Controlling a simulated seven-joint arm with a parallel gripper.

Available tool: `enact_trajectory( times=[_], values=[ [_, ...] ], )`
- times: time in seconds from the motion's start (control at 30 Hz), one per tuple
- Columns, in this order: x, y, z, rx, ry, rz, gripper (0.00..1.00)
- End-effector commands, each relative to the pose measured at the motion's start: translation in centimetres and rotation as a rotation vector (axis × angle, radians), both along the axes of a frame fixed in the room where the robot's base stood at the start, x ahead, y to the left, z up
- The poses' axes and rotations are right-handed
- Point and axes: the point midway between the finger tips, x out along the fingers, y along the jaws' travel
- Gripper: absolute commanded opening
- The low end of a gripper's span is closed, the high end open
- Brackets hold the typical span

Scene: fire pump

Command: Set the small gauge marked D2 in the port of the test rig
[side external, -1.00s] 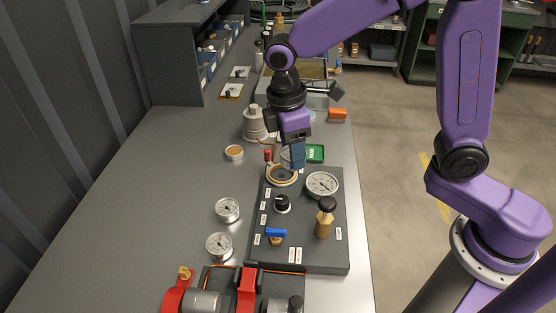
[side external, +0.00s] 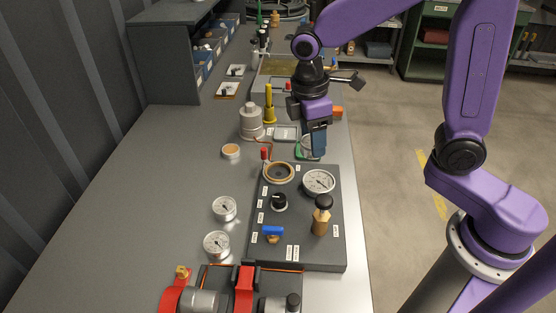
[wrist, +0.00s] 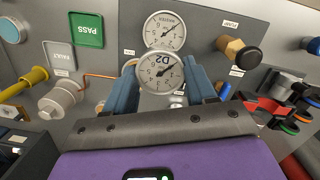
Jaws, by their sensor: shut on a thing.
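In the side view the gauge (side external: 306,147) is partly hidden by the fingers, above the far edge of the test rig (side external: 300,238). The port (side external: 279,173), a tan ring with a dark middle, is empty, nearer the camera and left of my gripper. In the wrist view I cannot clearly make out the port behind the gauge and fingers.
A fixed master gauge (side external: 318,182), a brass valve with a black knob (side external: 322,214) and a blue lever (side external: 273,231) stand on the rig. Two loose gauges (side external: 224,208) (side external: 217,244) lie left of it. A green PASS tray (wrist: 87,29) and grey FAULT tray (wrist: 59,57) lie beyond.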

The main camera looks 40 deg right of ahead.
Motion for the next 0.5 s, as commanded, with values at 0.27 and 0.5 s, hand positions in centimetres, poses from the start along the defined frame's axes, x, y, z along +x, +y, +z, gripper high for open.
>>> enact_trajectory(
  times=[0.27,0.5],
  values=[
    [4.2,1.3,-2.7,-0.002,0.003,-0.001,0.21],
    [6.7,2.1,-5.8,-0.002,0.001,0.0,0.21]
  ],
)
